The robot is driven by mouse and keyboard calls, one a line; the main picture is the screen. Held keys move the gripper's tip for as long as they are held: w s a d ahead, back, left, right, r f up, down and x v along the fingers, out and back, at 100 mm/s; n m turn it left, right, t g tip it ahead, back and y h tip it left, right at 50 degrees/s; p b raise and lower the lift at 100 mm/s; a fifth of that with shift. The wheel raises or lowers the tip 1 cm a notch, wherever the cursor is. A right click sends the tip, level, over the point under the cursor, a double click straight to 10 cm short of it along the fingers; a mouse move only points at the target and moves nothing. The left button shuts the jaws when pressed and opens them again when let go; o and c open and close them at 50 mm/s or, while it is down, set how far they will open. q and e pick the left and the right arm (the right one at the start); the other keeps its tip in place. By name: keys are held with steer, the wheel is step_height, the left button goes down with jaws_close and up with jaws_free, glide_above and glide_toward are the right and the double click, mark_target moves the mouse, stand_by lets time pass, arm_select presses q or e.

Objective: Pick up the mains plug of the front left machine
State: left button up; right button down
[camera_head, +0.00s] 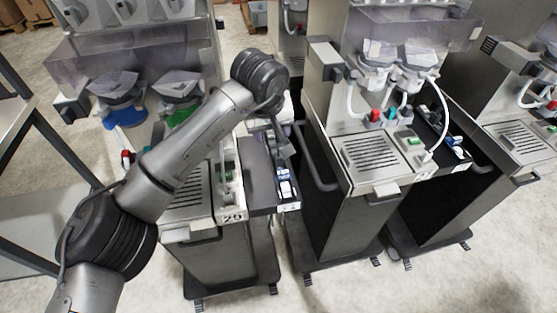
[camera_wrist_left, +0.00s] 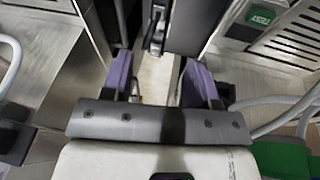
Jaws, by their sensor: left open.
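The front left machine (camera_head: 232,250) is a grey dispenser with the number 29 on its front and a slatted drip tray. I cannot make out its mains plug for certain in either view. My left arm reaches across this machine, and my left gripper (camera_head: 283,147) points down above the dark side shelf at the machine's right. In the left wrist view my left gripper (camera_wrist_left: 160,85) has its two purple-padded fingers apart with nothing held between them. A slim dark part (camera_wrist_left: 157,30) with a grey strip shows beyond the fingertips; I cannot tell what it is. My right gripper is not in view.
Blue and white rocker parts (camera_head: 285,183) sit on the side shelf below the gripper. A second dispenser (camera_head: 345,225) stands close on the right, with white hoses. The front floor is clear.

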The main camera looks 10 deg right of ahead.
mark_target(277, 156)
arm_select(q)
steer(key=b+x, duration=0.1)
steer(key=x, duration=0.6)
steer(key=shift+d+f, duration=0.1)
steer(key=shift+f, duration=0.3)
steer(key=b+x, duration=0.1)
steer(key=x, duration=0.3)
steer(key=shift+s+d+f+b, duration=0.1)
steer(key=shift+s+f+b, duration=0.1)
steer(key=shift+b, duration=0.15)
steer(key=shift+w+f, duration=0.25)
steer(key=shift+f, duration=0.15)
steer(key=c, duration=0.7)
jaws_close()
